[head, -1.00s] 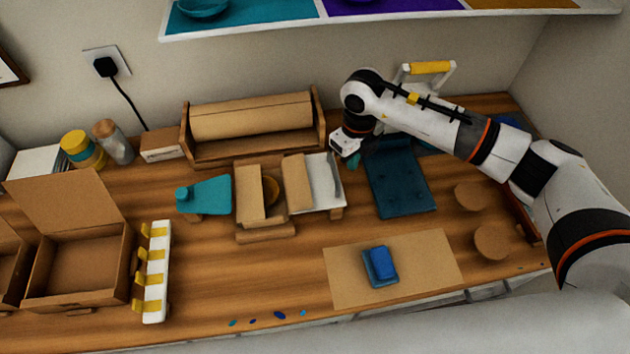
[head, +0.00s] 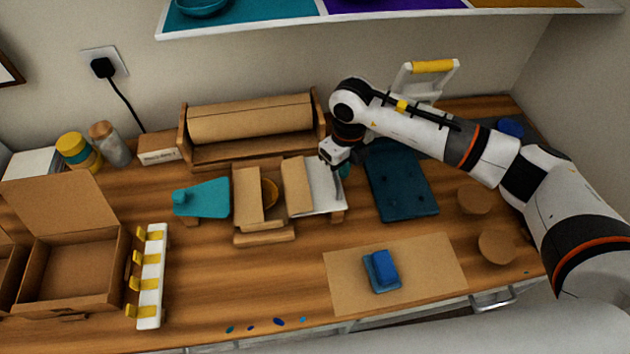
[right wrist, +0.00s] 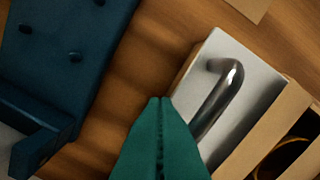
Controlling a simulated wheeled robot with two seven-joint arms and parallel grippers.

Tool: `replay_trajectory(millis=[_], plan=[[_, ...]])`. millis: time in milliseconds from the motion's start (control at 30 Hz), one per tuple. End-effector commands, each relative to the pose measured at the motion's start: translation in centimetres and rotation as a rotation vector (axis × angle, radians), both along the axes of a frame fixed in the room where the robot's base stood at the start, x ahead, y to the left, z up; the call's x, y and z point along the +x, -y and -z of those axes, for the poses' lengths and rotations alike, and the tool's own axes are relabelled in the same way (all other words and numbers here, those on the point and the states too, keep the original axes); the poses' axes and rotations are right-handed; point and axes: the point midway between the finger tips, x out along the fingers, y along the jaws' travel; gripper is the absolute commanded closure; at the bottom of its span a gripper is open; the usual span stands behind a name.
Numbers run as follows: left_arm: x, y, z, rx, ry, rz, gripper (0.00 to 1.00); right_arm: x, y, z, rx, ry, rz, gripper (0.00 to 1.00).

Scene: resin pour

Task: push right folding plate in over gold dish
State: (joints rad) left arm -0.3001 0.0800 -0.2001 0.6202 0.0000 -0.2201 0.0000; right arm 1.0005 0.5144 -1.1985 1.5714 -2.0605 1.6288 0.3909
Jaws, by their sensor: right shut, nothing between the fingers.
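The gold dish (head: 270,192) sits in a cardboard stand, between two cardboard flaps and partly hidden by them. The right folding plate shows as a tan flap (head: 297,187) beside a white panel (head: 322,193) with a bent metal handle. In the right wrist view the white panel (right wrist: 245,75) and its handle (right wrist: 218,100) lie just right of my fingertips, with the dish (right wrist: 286,158) at the lower right. My right gripper (head: 344,170) is shut and empty near the panel's right side; its green fingers (right wrist: 160,102) meet. Contact cannot be told. My left gripper is out of view.
A dark blue padded panel (head: 400,182) lies to the right of my right gripper. A teal plate (head: 203,197) stands left of the stand, and a cardboard roll holder (head: 250,120) behind it. A blue block (head: 381,268) lies on a tan mat (head: 435,260) in front.

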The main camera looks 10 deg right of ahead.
Motion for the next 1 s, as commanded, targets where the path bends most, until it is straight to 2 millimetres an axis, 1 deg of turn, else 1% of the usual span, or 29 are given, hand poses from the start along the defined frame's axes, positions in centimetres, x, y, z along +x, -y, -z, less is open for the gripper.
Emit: replay_trajectory(millis=[1000], plan=[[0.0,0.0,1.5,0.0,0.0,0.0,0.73,-0.3,-6.2,0.1,-0.001,-0.001,-0.002,1.0]])
